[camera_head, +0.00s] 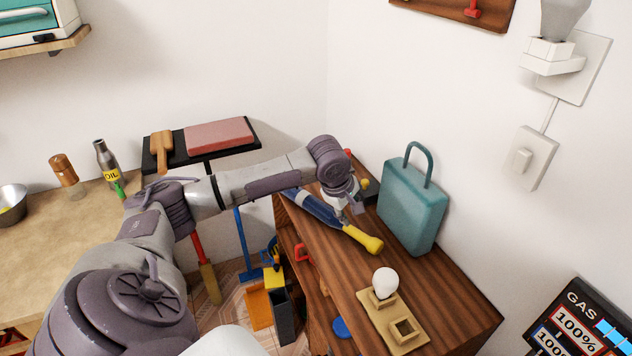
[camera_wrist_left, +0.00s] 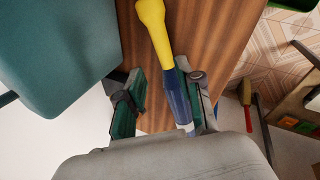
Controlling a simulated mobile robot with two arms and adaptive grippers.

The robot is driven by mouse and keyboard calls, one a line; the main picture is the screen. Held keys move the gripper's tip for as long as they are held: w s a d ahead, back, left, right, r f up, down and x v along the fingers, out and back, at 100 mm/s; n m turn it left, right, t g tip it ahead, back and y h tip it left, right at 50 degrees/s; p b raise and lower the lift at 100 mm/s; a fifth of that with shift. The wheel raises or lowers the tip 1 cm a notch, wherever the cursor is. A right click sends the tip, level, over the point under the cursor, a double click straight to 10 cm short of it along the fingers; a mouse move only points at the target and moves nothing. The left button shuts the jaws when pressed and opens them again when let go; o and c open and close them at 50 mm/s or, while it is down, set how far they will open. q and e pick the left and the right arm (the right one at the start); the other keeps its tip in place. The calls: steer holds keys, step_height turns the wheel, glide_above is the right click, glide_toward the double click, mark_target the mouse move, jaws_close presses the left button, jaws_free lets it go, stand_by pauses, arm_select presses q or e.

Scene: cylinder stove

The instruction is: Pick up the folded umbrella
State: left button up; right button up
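The folded umbrella (camera_head: 316,207) lies on the brown wooden cabinet top, with a dark blue body and a yellow handle. Its blue body and yellow handle (camera_wrist_left: 156,25) also show in the left wrist view. My left gripper (camera_head: 350,206) is above the umbrella, near the handle end. In the left wrist view my left gripper (camera_wrist_left: 161,72) has its fingers spread, with the umbrella lying between their lines, closer to the right finger. I cannot tell whether that finger touches it. The wrist hides part of the umbrella. My right gripper is not in view.
A teal case (camera_head: 412,205) stands upright close beside the gripper, against the wall. A white bulb (camera_head: 385,282) sits in a tan holder (camera_head: 392,326) nearer the front. The wooden cabinet top (camera_head: 456,312) is bare at its front right. A counter (camera_head: 75,245) is at left.

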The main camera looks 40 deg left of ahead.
arm_select(q)
glide_above(357, 232)
steer(key=s, duration=0.3)
steer(key=f, duration=0.5)
steer(key=shift+w+f, duration=0.2)
steer(key=shift+w, duration=0.05)
steer(key=shift+w+f, duration=0.2)
steer(key=shift+f, duration=0.1)
steer(key=shift+w+f, duration=0.15)
steer(key=shift+f, duration=0.1)
steer(key=x, duration=0.4)
steer(key=shift+w+f, duration=0.15)
steer(key=shift+f, duration=0.2)
steer(key=shift+c, duration=0.7)
jaws_close()
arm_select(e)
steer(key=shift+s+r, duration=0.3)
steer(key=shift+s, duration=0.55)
